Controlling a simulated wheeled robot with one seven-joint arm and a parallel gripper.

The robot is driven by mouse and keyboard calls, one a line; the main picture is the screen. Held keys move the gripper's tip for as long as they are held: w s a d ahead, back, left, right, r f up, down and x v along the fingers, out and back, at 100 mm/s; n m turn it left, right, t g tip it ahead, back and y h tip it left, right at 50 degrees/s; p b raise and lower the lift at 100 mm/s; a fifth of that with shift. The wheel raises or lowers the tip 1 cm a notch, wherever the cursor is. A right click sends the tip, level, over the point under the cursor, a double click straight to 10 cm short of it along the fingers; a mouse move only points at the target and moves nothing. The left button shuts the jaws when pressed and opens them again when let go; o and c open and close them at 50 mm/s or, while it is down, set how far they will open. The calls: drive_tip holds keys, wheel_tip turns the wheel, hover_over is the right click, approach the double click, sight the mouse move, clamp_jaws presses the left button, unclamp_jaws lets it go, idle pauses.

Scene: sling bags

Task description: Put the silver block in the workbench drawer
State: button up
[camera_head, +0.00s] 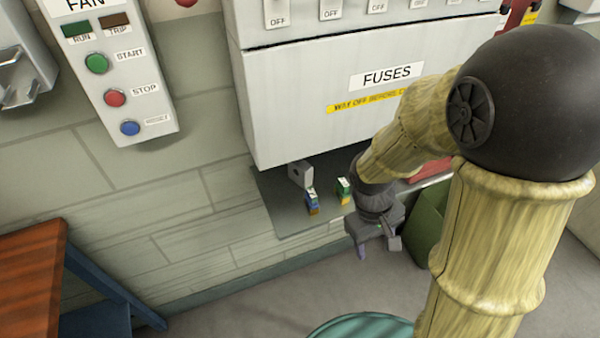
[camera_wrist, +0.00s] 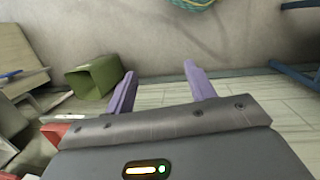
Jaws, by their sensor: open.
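The silver block (camera_head: 300,173) is a small grey block with a dark spot on its face. It stands on a dark grey shelf (camera_head: 275,208) under the fuse box, near the box's lower edge. My gripper (camera_head: 377,248) is to the right of and below the block in the head view, apart from it. In the wrist view its two purple fingers (camera_wrist: 158,76) are spread with nothing between them. A workbench (camera_head: 35,262) with an orange-brown top and blue frame is at the lower left. I cannot make out its drawer. The block does not show in the wrist view.
A blue-and-yellow block (camera_head: 312,201) and a green-and-yellow block (camera_head: 343,190) stand close to the silver block. The fuse box (camera_head: 300,110) overhangs the shelf. A green bin (camera_head: 430,218) is right of my gripper. A teal round object (camera_head: 362,326) is below.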

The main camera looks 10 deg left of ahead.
drive_tip(key=d+r+m+t+y, duration=0.2)
drive_tip(key=d+r+m+t, duration=0.1)
drive_tip(key=d+r+m, duration=0.1)
drive_tip(key=d+m, duration=0.1)
drive_tip(key=m, duration=0.1)
drive_tip(key=shift+w+d+m, duration=0.15)
drive_tip(key=shift+d+m, duration=0.1)
drive_tip(key=shift+m, duration=0.15)
drive_tip(key=c, duration=0.3)
drive_tip(key=shift+c, duration=0.5)
